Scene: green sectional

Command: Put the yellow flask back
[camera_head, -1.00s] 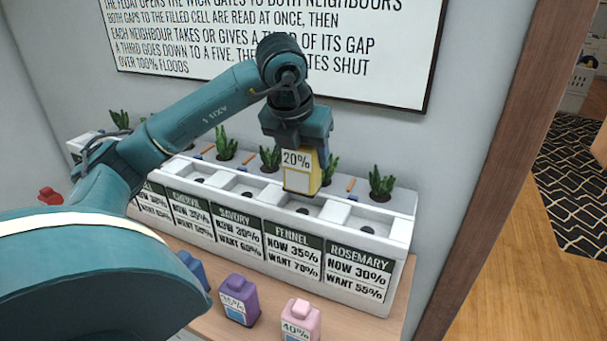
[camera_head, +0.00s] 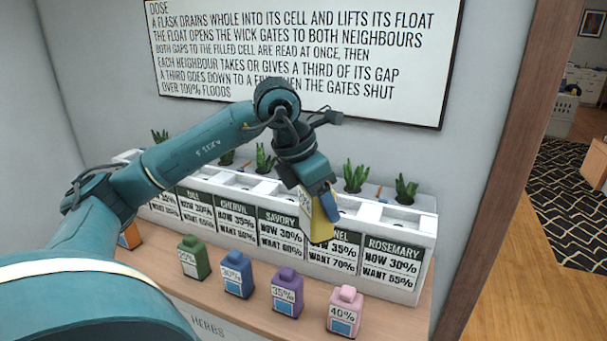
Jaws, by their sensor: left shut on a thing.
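My left gripper (camera_head: 322,198) is shut on the yellow flask (camera_head: 320,224). The flask is tilted and held in front of the planter, over the join of the Savory and Fennel labels, partly covering the Fennel one. It looks clear of the shelf. Its label is turned to the side and hard to read now. The white planter (camera_head: 418,262) has a row of cells with labels in front; Fennel reads 35% and Rosemary (camera_head: 394,250) reads 30%. My right gripper is not in view.
On the wooden shelf (camera_head: 213,300) stand green (camera_head: 194,257), blue (camera_head: 237,274), purple (camera_head: 287,291) and pink (camera_head: 345,310) flasks, with an orange one (camera_head: 130,236) at the left. Plants stand behind the cells. A wooden post (camera_head: 500,170) bounds the right side.

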